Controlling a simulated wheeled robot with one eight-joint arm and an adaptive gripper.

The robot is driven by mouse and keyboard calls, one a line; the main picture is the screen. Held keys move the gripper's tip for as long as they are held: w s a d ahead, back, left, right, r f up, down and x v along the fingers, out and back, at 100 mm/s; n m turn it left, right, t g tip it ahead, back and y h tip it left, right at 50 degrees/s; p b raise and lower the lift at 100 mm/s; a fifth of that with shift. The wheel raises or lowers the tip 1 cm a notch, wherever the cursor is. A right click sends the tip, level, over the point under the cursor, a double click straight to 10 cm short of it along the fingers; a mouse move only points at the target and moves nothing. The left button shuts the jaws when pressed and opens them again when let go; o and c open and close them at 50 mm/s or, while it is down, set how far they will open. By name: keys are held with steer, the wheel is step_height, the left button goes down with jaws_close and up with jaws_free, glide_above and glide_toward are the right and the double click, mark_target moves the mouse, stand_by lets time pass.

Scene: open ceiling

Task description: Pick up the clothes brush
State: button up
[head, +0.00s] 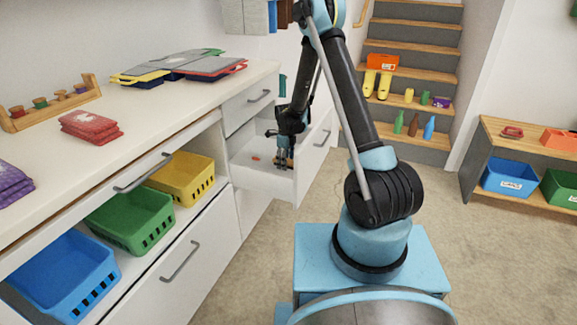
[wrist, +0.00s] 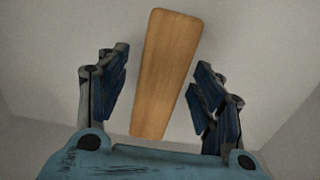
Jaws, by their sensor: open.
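The clothes brush, a tan wooden bar, (wrist: 165,70) lies in an open white drawer and shows between my gripper's fingers in the wrist view. It is slightly tilted in the picture, with its wider end away from my palm. My gripper (wrist: 160,100) is open, with one finger on either side of the wood and a visible gap to each. In the head view my gripper (head: 284,160) reaches down into the open drawer (head: 262,182), and only a small brown bit of the brush (head: 289,162) shows beside the fingers. Any bristles are hidden.
The drawer walls stand close around my gripper. The white counter (head: 190,95) holds folders (head: 180,65), red cloths (head: 90,126) and a wooden rack (head: 50,105). Below it are blue, green (head: 130,220) and yellow baskets. Stairs and a shelf stand at the right, with clear floor between.

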steer(key=c, duration=1.2)
steer(key=shift+r, duration=5.05)
